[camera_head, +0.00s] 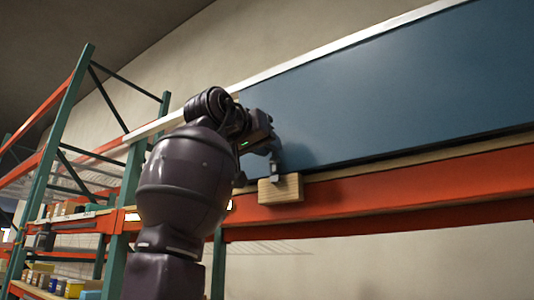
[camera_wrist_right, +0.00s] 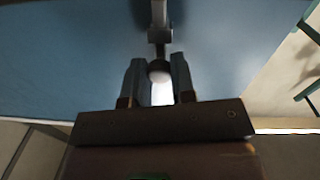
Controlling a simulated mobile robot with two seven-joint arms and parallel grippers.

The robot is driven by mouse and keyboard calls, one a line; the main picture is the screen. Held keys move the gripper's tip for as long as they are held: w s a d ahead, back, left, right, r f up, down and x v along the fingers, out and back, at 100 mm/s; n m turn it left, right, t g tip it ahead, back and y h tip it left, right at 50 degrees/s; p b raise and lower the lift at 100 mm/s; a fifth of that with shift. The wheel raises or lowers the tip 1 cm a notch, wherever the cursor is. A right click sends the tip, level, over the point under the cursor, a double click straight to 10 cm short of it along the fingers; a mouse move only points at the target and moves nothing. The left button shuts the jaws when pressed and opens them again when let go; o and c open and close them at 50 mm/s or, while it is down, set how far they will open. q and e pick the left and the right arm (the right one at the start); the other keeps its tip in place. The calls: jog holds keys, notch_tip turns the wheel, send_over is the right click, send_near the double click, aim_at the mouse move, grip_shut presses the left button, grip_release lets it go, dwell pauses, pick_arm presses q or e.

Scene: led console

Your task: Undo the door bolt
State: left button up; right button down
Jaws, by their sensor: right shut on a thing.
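The door (camera_head: 400,85) is a large blue panel above an orange beam; it fills the top of the right wrist view (camera_wrist_right: 70,60). In the head view my right gripper (camera_head: 266,150) is at the door's lower left, just above a wooden block (camera_head: 280,190), and largely hides the bolt. My left gripper is out of view.
The orange beam (camera_head: 400,192) runs under the door. A green and orange shelving rack (camera_head: 62,130) stands at the left, with small boxes (camera_head: 73,289) on its lower shelves. The space in front of the door face at the right is clear.

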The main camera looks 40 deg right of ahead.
jog(key=shift+r, duration=0.3)
jog(key=c, duration=1.4)
grip_release()
jog(key=o, duration=0.4)
jog(key=shift+s+d, duration=0.1)
jog(key=shift+s, duration=0.05)
jog(key=shift+o, duration=0.2)
jog(key=shift+w, duration=0.2)
jog(key=b+v, duration=0.2)
jog(key=v, duration=0.9)
